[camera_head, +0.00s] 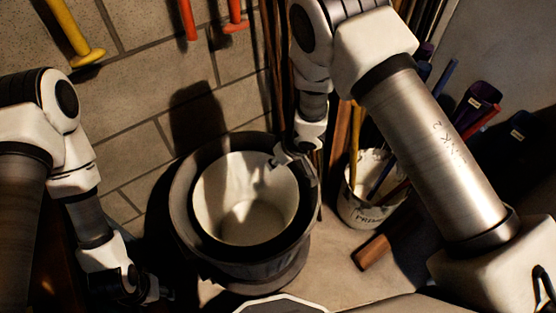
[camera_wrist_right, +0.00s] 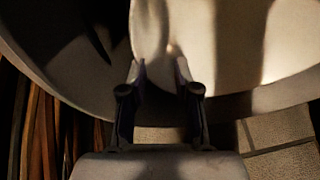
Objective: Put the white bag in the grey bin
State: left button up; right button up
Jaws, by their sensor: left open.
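The grey bin (camera_head: 180,205) stands on the floor by the wall in the head view. A white, open-topped, round-walled thing (camera_head: 220,200), which looks like the white bag, sits inside the bin's rim. Its inside looks empty. My right gripper (camera_head: 292,158) is at its upper right edge, over the bin's rim. In the right wrist view, the white surface (camera_wrist_right: 230,40) lies beyond and between my right fingers (camera_wrist_right: 161,70); whether they pinch it I cannot tell. My left gripper (camera_head: 145,292) is open and low, left of the bin, in shadow.
A white bucket (camera_head: 358,208) with several tool handles stands right of the bin. A wooden block (camera_head: 373,252) lies on the floor near it. Long poles lean behind my right gripper. Yellow (camera_head: 72,35) and red handles hang on the block wall.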

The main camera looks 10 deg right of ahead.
jog(key=shift+r, duration=0.1)
jog(key=p+v, duration=0.3)
jog(key=v, duration=1)
jog(key=shift+w, duration=0.2)
jog(key=shift+a, duration=0.1)
